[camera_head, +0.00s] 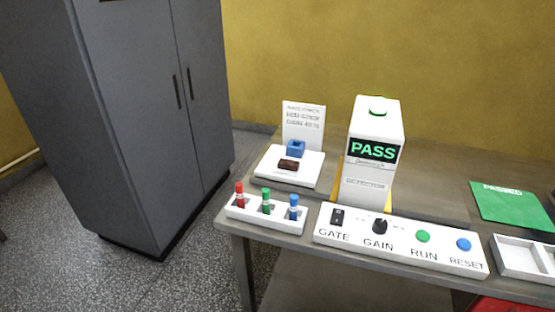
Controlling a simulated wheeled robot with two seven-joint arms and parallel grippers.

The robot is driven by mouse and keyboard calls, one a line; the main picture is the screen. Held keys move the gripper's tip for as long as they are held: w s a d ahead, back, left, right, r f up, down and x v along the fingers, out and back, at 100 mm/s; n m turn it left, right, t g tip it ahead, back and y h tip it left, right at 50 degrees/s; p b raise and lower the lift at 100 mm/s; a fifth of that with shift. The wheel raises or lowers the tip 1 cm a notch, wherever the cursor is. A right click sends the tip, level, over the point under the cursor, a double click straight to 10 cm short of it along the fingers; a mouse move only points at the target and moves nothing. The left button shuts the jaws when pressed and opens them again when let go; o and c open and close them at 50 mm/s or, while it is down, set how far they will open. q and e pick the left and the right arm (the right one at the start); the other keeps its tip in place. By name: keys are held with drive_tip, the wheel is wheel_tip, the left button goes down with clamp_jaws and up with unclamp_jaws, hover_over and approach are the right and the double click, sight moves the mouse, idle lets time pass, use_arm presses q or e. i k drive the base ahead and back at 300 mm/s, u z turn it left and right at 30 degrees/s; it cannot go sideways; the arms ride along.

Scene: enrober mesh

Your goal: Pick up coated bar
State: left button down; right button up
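A small dark brown bar (289,165), which looks like the coated bar, lies on a white plate (306,179) at the back left of the table. A blue block with an opening in its top (296,149) sits just behind the bar on the same plate. Neither of my grippers shows in the head view.
A white machine reading PASS (373,151) stands right of the plate. In front are a rack (266,219) with red, green and blue pegs and a control panel (400,244). A green PASSED mat (513,205) and white tray (525,257) are right. A grey cabinet (130,110) stands left.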

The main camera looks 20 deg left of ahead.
sight(283, 164)
drive_tip(key=u, duration=2.05)
drive_tip(key=i, duration=2.8)
drive_tip(key=z, duration=3.85)
drive_tip(key=i, duration=0.5)
